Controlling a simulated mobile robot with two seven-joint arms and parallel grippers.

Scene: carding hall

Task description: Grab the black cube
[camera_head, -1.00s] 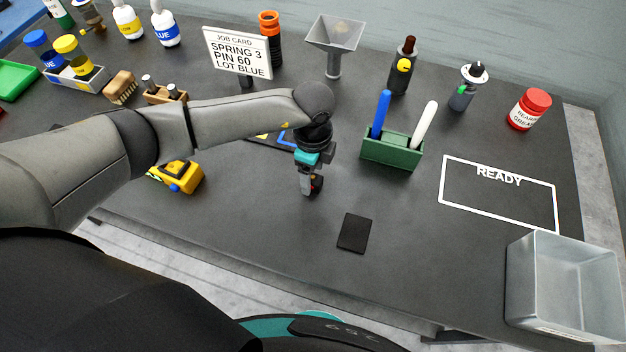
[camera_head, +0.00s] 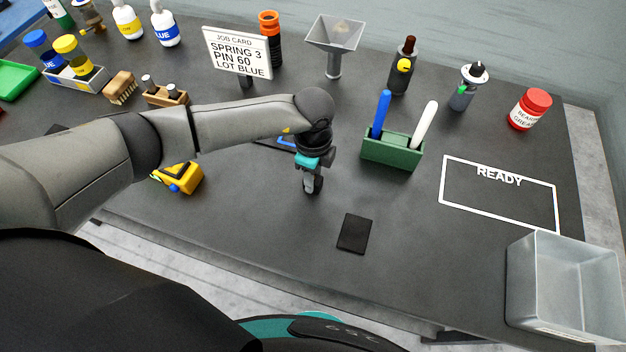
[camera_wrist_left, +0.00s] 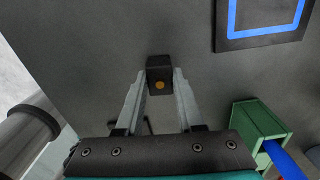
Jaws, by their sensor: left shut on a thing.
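The black cube (camera_wrist_left: 160,70) sits between the two fingertips of my left gripper (camera_wrist_left: 160,80) in the left wrist view, with a small orange dot on the face I see. In the head view, the left gripper (camera_head: 311,187) points down at the middle of the table, and the dark cube (camera_head: 319,184) shows partly behind its fingers. The gripper is shut on the cube. I cannot tell whether the cube touches the table. My right gripper is in neither view.
A green holder (camera_head: 391,152) with a blue and a white marker stands right of the gripper. A flat black pad (camera_head: 354,233) lies in front. A yellow tape measure (camera_head: 186,178) lies left.

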